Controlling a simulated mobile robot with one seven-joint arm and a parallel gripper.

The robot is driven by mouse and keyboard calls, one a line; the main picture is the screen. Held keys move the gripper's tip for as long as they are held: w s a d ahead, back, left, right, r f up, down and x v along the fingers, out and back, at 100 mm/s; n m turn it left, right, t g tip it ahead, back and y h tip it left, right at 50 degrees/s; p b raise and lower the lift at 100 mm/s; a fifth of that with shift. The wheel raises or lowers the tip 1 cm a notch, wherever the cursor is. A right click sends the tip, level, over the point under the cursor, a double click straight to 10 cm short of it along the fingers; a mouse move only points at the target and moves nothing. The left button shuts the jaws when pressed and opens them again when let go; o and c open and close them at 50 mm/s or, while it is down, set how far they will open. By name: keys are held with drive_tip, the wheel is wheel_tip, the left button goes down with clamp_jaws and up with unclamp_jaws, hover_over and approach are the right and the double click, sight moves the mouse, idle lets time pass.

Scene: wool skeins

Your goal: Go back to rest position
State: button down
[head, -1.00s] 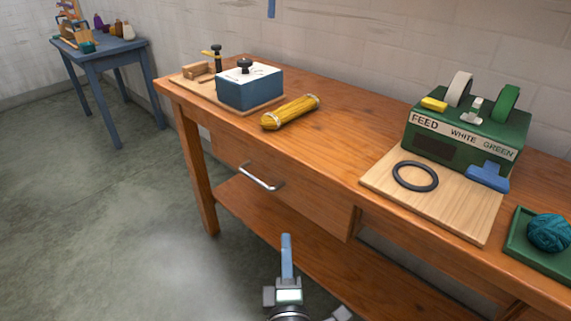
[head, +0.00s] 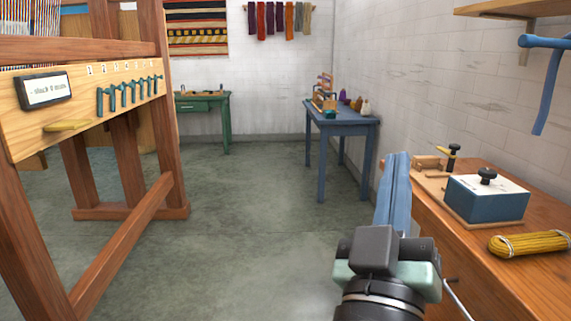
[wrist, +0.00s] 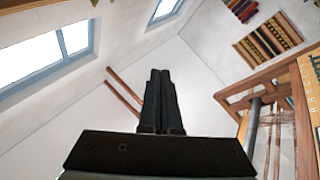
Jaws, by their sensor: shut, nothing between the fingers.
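My gripper (head: 398,165) is raised in front of the wooden workbench in the head view, with its blue fingers pointing up and away. In the wrist view its two dark fingers (wrist: 160,75) lie side by side, closed together with nothing between them. The wrist view looks up past the fingers at the walls, the ceiling and windows. No object is held.
The wooden workbench (head: 462,275) stands close on the right, with a yellow skein (head: 530,244) and a blue box with white top (head: 487,199). A wooden loom frame (head: 125,165) stands on the left. A blue table (head: 342,124) is farther back. The floor between is clear.

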drive_tip(key=s+a+r+t+y, duration=0.35)
drive_tip(key=a+r, duration=0.25)
drive_tip(key=r, duration=0.2)
drive_tip(key=s+a+r+t+y, duration=0.2)
drive_tip(key=s+a+r+y, duration=0.3)
drive_tip(key=a+r, duration=0.2)
wheel_tip(320, 180, up, 34)
drive_tip(key=p, duration=3.3)
drive_tip(key=shift+w+m+p, duration=0.2)
drive_tip(key=shift+m+p, duration=0.1)
drive_tip(key=shift+p, duration=0.1)
drive_tip(key=shift+d+f+y, duration=0.1)
drive_tip(key=shift+y, duration=0.15)
